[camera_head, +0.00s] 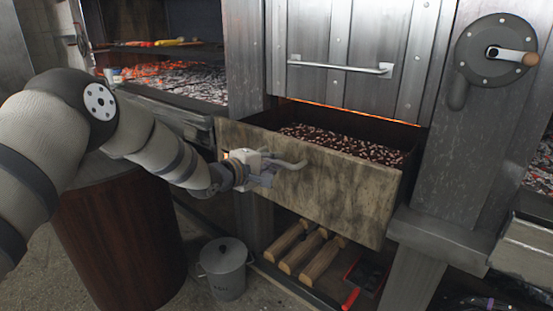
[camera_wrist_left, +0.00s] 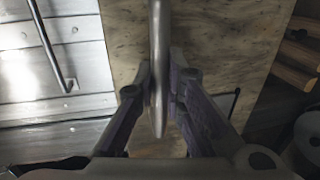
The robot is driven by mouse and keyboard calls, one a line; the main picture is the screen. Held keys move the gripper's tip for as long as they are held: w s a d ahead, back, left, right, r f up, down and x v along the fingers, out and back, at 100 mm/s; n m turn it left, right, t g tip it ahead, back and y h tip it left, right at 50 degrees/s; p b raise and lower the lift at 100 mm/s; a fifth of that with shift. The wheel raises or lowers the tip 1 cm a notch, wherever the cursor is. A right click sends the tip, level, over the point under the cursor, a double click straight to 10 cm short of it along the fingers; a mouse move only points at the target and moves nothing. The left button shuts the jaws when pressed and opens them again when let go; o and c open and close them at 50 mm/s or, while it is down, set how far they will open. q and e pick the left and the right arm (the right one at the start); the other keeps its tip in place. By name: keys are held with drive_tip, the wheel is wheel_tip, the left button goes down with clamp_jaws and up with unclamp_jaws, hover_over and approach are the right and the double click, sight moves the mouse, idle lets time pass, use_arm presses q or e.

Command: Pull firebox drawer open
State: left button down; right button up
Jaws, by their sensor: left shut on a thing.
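The firebox drawer (camera_head: 315,185) stands pulled out below the metal door, its worn, stained front facing me. Dark and reddish pieces (camera_head: 345,146) fill its inside. Its metal bar handle (camera_head: 290,164) sticks out from the front. My left gripper (camera_head: 268,167) is shut on this handle at its left part. In the left wrist view the handle (camera_wrist_left: 157,60) runs between the two fingers (camera_wrist_left: 157,100), with the drawer front (camera_wrist_left: 225,40) behind it. The right gripper is not in view.
A metal door with a bar handle (camera_head: 340,67) is above the drawer. A crank wheel (camera_head: 497,50) is at the upper right. Below are logs (camera_head: 305,252), a red-handled shovel (camera_head: 362,277) and a lidded bucket (camera_head: 224,268). Glowing embers (camera_head: 180,82) lie at the left.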

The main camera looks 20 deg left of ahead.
use_arm(q)
drive_tip(key=shift+s+a, duration=0.1)
drive_tip(key=shift+s, duration=0.1)
drive_tip(key=c, duration=1.6)
unclamp_jaws()
drive_tip(key=shift+c, duration=0.2)
drive_tip(key=v, duration=1.2)
